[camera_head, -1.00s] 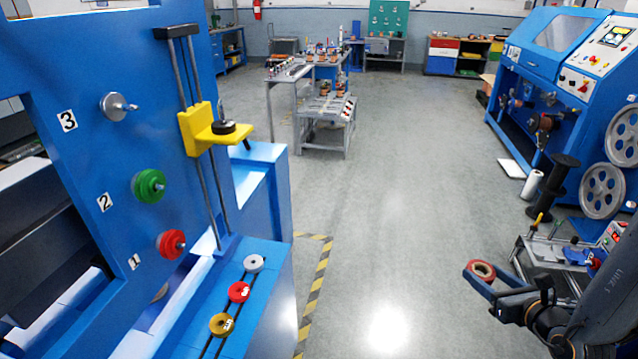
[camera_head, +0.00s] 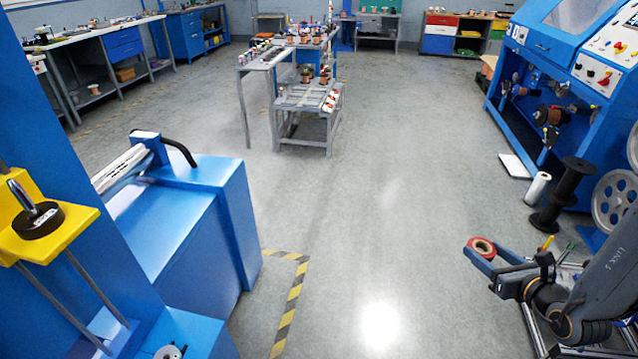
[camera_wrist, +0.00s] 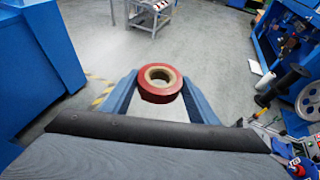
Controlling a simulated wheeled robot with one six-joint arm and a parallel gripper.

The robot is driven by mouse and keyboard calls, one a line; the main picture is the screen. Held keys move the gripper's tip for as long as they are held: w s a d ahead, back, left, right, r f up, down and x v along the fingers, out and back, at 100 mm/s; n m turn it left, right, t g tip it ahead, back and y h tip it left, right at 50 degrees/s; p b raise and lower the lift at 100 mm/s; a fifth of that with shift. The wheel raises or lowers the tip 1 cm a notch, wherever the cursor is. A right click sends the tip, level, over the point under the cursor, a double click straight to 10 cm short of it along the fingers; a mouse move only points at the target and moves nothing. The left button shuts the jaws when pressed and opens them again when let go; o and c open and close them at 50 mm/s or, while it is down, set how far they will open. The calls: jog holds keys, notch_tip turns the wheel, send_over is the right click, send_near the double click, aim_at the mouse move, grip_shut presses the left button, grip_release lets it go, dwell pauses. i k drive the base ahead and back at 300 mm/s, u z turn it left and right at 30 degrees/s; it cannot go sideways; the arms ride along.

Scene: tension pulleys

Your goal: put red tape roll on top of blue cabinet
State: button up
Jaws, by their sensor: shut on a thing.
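The red tape roll (camera_head: 487,241) is held out in front of my arm at the right of the head view. My gripper (camera_head: 480,253) is shut on it. In the wrist view the roll (camera_wrist: 160,96) sits between the two blue fingers of my gripper (camera_wrist: 160,88), with its open hole facing up. A blue box-shaped cabinet (camera_head: 222,222) stands at the left, apart from the roll. A white bundle and a black hose show on its top. It seems to show as a blue block (camera_wrist: 35,62) at the left of the wrist view too.
Blue machine framing with a yellow bracket (camera_head: 75,222) is close at the left. A grey workbench (camera_head: 305,100) stands ahead. A blue machine (camera_head: 545,85) and black spool (camera_head: 565,190) are at the right. The middle floor (camera_head: 390,200) is clear.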

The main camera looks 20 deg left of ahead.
aim_at(153, 255)
jog(key=i, duration=0.4)
jog(key=u, duration=2.5)
jog(key=i, duration=0.5)
jog(key=u, duration=0.05)
